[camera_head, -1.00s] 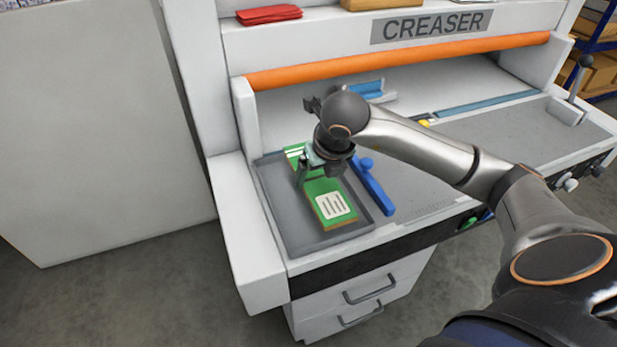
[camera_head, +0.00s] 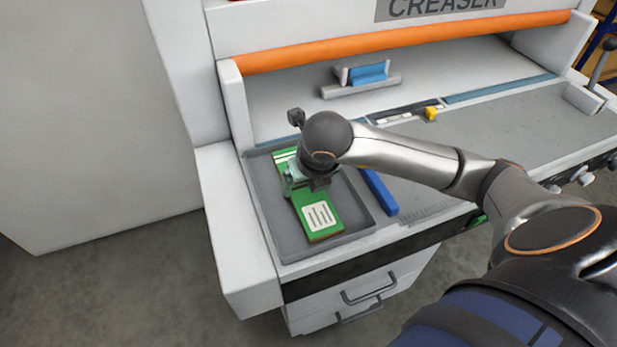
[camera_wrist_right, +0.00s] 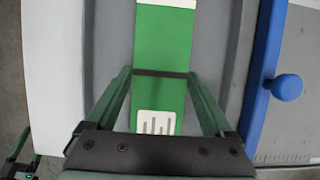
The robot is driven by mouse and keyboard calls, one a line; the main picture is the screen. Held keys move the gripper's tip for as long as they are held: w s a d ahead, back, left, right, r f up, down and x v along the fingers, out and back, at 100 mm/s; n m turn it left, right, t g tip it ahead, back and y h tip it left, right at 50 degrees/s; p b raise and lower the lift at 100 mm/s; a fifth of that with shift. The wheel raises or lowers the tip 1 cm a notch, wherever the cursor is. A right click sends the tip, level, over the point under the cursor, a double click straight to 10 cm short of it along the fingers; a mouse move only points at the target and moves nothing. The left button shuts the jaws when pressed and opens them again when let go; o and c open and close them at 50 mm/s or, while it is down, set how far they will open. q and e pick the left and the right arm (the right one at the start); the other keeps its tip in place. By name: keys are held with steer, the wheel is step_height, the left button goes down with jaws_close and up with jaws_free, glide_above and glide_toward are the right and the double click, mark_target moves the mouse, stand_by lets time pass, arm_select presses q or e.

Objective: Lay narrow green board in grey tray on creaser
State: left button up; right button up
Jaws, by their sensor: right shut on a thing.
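The narrow green board (camera_head: 309,203), with a white label of dark lines at its near end, is over the floor of the grey tray (camera_head: 355,231), inside its outline. It looks flat; I cannot tell whether it touches the floor. My right gripper (camera_head: 296,184) is shut on the board, with a finger at each long edge; the right wrist view shows the green board (camera_wrist_right: 162,45) between the fingers (camera_wrist_right: 160,75). The tray sits at the left end of the creaser (camera_head: 480,150). Part of what looks like my left gripper (camera_wrist_right: 25,158) shows at the lower left of that view, its jaws unclear.
A blue bar (camera_head: 378,193) stands along the tray's right side; its round knob (camera_wrist_right: 287,87) shows in the wrist view. A grey holder with a blue block (camera_head: 366,74) and a yellow piece (camera_head: 431,113) are farther back. The grey bed to the right is largely clear.

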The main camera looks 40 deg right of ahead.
steer(key=shift+s, duration=0.1)
steer(key=shift+f+b, duration=0.2)
steer(key=shift+b, duration=0.1)
steer(key=o, duration=1.3)
steer(key=shift+r, duration=0.1)
steer(key=shift+c, duration=0.2)
steer(key=shift+r, duration=0.1)
steer(key=shift+r+p, duration=0.25)
steer(key=shift+p, duration=0.25)
steer(key=p+v, duration=0.1)
steer(key=v, duration=1)
steer(key=shift+s+r, duration=0.3)
steer(key=shift+a, duration=0.1)
